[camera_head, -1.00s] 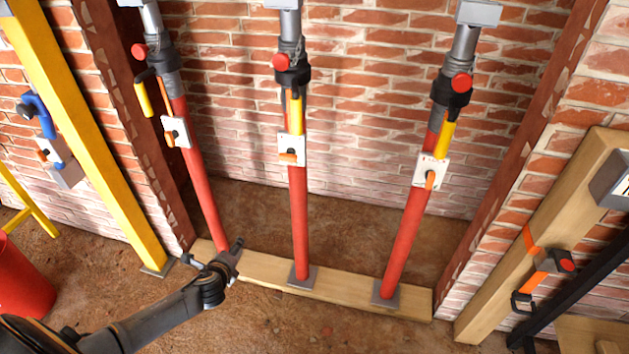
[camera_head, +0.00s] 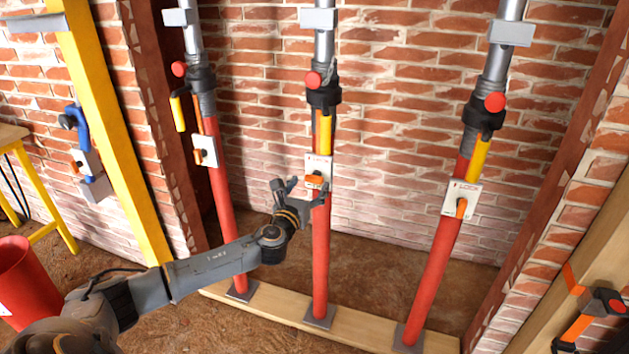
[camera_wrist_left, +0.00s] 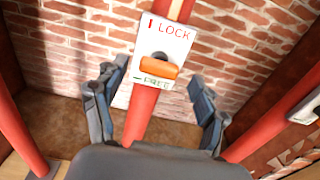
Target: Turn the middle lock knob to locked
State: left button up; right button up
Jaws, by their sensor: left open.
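The middle lock knob (camera_head: 314,181) is an orange bar on a white plate (camera_head: 319,163) on the middle red prop (camera_head: 320,262). In the left wrist view the knob (camera_wrist_left: 158,67) lies crosswise, with "LOCK" and an upright mark above it. A green word, partly covered and looking like "FREE", and a level dash are below it. My left gripper (camera_head: 306,192) is open and empty, just in front of the plate. In the left wrist view its fingers (camera_wrist_left: 152,76) stand on either side of the plate, apart from the knob. My right gripper is not in view.
A left prop (camera_head: 222,196) and a right prop (camera_head: 432,270) carry similar plates with orange knobs. The props stand on a wooden plank (camera_head: 275,304) before a brick wall. A yellow post (camera_head: 112,120) and a red bucket (camera_head: 25,283) are at the left.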

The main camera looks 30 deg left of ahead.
aim_at(313, 180)
pick_arm(q)
jog(key=shift+x, duration=2.2)
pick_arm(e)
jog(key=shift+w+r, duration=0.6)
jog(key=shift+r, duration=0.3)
pick_arm(q)
jog(key=c, duration=1.2)
